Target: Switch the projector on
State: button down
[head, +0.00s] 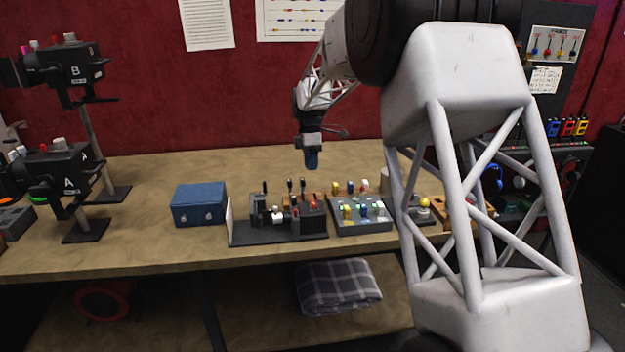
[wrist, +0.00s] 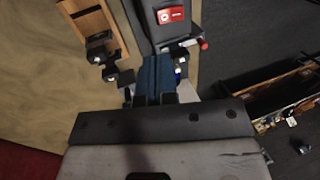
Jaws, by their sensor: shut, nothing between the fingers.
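A small dark machine, which looks like the projector (head: 312,221), stands on a black base on the workbench, with a white upright plate at the base's left end. A red part (head: 313,204) shows on top of it. In the wrist view a red switch-like piece (wrist: 172,14) with white marks sits on a dark grey surface, beyond my fingertips; its on or off position is too small to tell. My gripper (head: 312,163) is shut and empty, pointing down above and behind the machine, apart from it. Its blue fingers also show in the wrist view (wrist: 156,75).
A button box (head: 362,227) with coloured knobs stands right of the machine. A blue box (head: 199,204) stands left. Stands with units marked A (head: 70,184) and B (head: 75,72) are at far left. Upright levers (head: 290,185) rise near the machine.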

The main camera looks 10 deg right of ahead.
aim_at(314, 205)
jog(key=shift+w+v, duration=0.25)
jog(key=shift+v, duration=1.6)
jog(key=shift+f, duration=0.1)
jog(key=shift+s+a+r+g, duration=0.15)
jog(key=shift+s+r+g, duration=0.15)
jog(key=shift+s+g, duration=0.35)
jog(key=x, duration=1.4)
